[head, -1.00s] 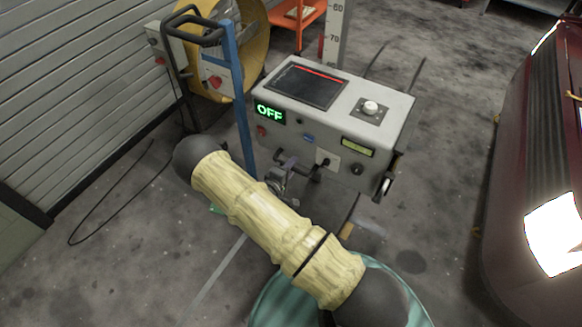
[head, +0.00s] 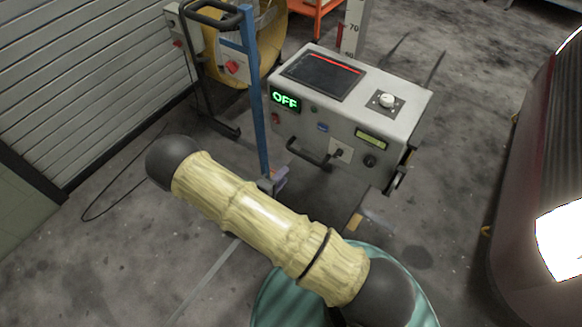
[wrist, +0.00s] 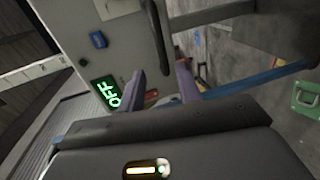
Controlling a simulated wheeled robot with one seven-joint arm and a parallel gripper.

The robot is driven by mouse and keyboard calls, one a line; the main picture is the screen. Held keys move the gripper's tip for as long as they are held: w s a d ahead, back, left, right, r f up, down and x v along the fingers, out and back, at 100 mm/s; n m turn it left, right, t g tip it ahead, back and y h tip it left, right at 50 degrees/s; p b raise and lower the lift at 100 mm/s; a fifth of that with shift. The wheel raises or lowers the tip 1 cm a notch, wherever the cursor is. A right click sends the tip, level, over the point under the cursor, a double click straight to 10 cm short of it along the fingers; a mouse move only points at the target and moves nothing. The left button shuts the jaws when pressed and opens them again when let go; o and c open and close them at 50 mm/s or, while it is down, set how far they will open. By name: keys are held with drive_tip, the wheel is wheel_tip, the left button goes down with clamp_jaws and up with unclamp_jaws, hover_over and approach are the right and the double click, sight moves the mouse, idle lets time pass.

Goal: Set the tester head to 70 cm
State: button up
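The tester head (head: 345,120) is a grey box with a dark screen on top, a green "OFF" display and a white knob. A black bar handle (head: 306,156) is on its front, and it also shows in the wrist view (wrist: 157,28). Behind the box stands a scale post (head: 353,15) with "70" readable; a lower figure is partly cut off by the box. My gripper (head: 275,184) is in front of and below the handle, apart from it and partly hidden by my arm. In the wrist view its two fingers (wrist: 160,85) are apart with nothing between them.
A blue upright (head: 253,95) with a black top handle stands left of the box, close to my gripper. A yellow reel (head: 268,30) and an orange cart (head: 318,8) are behind. A dark red car (head: 530,150) is at right.

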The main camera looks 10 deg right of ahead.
drive_tip(key=v, duration=0.4)
drive_tip(key=shift+s+a+r, duration=0.1)
drive_tip(key=shift+s+a, duration=0.05)
drive_tip(key=shift+s, duration=0.05)
idle(0.3)
drive_tip(key=w+r+m+g+y, duration=0.5)
drive_tip(key=w+r+m+y, duration=0.1)
drive_tip(key=r+y, duration=0.45)
drive_tip(key=s+d+r+m+g, duration=0.3)
drive_tip(key=s+d+r+g, duration=0.1)
drive_tip(key=s+d+r, duration=1.05)
drive_tip(key=w+a+p+v, duration=0.1)
drive_tip(key=w+p+v, duration=0.2)
drive_tip(key=p+v, duration=1.3)
drive_tip(key=shift+s+a+r+y+p, duration=0.25)
drive_tip(key=shift+s+a+y+p, duration=0.15)
drive_tip(key=shift+p, duration=0.85)
